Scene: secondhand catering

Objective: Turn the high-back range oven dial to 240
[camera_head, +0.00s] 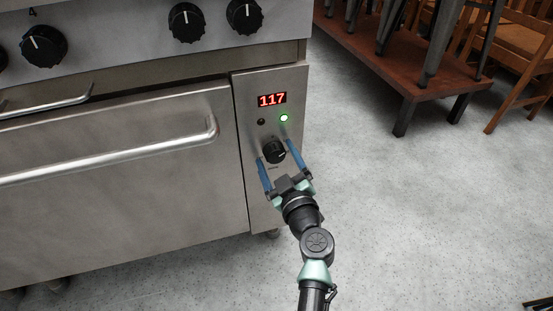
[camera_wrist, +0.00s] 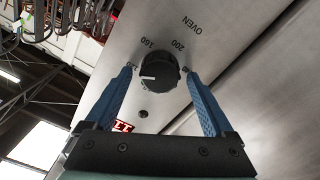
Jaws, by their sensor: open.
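The oven dial (camera_head: 275,151) is a black knob on the narrow steel control panel at the right of the range. It also shows in the wrist view (camera_wrist: 160,71), with a pale pointer line and printed marks including 160 and 200, near the word OVEN. Above it in the head view, a red display (camera_head: 272,100) reads 117 and a green light (camera_head: 284,118) is lit. My gripper (camera_head: 279,152) is open, with one blue finger on each side of the dial. In the wrist view the fingers (camera_wrist: 160,82) flank the knob, with gaps visible.
Several other black knobs (camera_head: 186,22) sit on the upper panel. The oven door handle (camera_head: 130,150) sticks out left of the dial. A wooden table (camera_head: 400,72) with stools and chairs stands at the upper right. Grey floor to the right is clear.

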